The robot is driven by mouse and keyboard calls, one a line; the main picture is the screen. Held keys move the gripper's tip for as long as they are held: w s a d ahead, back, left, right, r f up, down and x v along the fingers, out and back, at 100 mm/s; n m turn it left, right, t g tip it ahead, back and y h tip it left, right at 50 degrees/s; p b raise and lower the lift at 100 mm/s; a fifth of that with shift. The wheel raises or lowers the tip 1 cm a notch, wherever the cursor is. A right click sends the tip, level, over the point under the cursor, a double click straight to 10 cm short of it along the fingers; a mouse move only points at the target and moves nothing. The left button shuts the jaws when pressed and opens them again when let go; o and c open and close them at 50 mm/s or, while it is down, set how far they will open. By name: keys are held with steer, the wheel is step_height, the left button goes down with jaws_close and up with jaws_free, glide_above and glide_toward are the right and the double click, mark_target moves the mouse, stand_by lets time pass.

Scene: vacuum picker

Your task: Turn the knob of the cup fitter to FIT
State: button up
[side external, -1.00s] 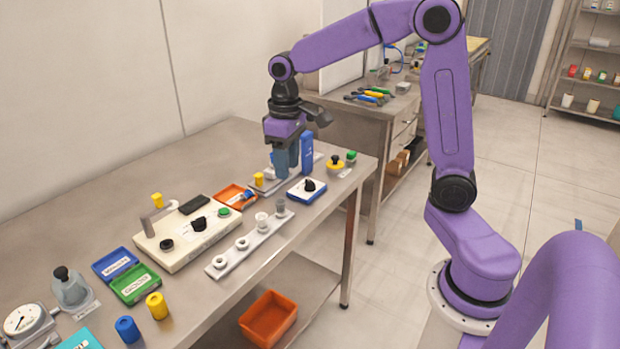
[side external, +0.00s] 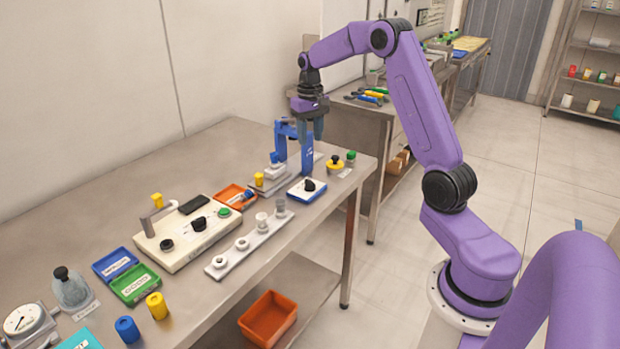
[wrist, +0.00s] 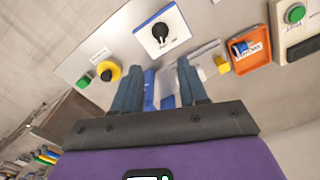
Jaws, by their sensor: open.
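The blue upright press (side external: 307,158), which I take to be the cup fitter, stands near the table's far right end. Beside it is a white box with a blue edge and a black knob (side external: 309,185); the knob also shows in the wrist view (wrist: 160,31). The lettering by the knob is too small to read.
An orange tray (side external: 234,198), a beige device (side external: 180,243) with black knobs and a white rack (side external: 250,244) lie to the left. The table's back left is clear.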

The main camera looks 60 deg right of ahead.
mark_target(310, 181)
step_height(310, 181, down, 15)
steer(key=shift+r, duration=0.2)
stand_by(0.3)
jaws_close()
